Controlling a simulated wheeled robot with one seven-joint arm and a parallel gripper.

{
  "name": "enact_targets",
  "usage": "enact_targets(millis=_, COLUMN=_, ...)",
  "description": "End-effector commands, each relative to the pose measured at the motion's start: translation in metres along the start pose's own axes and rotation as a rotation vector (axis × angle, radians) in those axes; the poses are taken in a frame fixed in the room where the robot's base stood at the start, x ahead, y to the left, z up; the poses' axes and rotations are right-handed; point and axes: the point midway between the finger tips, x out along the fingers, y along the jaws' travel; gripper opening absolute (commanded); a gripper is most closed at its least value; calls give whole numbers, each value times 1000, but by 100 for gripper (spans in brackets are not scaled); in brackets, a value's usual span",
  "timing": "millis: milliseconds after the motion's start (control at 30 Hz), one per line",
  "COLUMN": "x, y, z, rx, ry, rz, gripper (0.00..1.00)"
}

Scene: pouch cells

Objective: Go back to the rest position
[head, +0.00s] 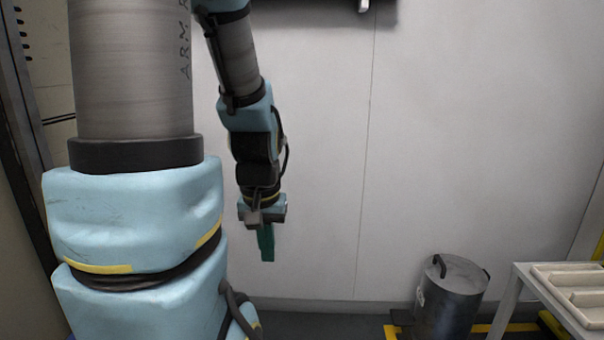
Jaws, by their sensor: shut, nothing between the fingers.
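My gripper (266,243) hangs at the end of my arm, left of the middle of the head view. Its green fingers point down and are shut with nothing between them. It is in front of the pale wall, in the air and apart from everything around it. The blue and grey links of my arm fill the left part of the view.
A grey metal canister (452,300) with black handles stands at the lower right, by yellow and black floor edging. A light table (549,298) with a cream tray (567,272) is at the right edge. A pale panelled wall (460,130) stands behind.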

Motion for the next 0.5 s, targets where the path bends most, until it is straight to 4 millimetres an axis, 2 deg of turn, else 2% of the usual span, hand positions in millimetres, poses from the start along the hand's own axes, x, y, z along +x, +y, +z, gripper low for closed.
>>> enact_targets(millis=33, x=-21, y=0, z=-3, rx=1, ry=0, rz=0, gripper=0)
enact_targets(millis=167, x=-52, y=0, z=-8, rx=2, ry=1, rz=0, gripper=0)
enact_targets(millis=500, x=-158, y=1, z=-23, rx=3, ry=2, rz=-1, gripper=0)
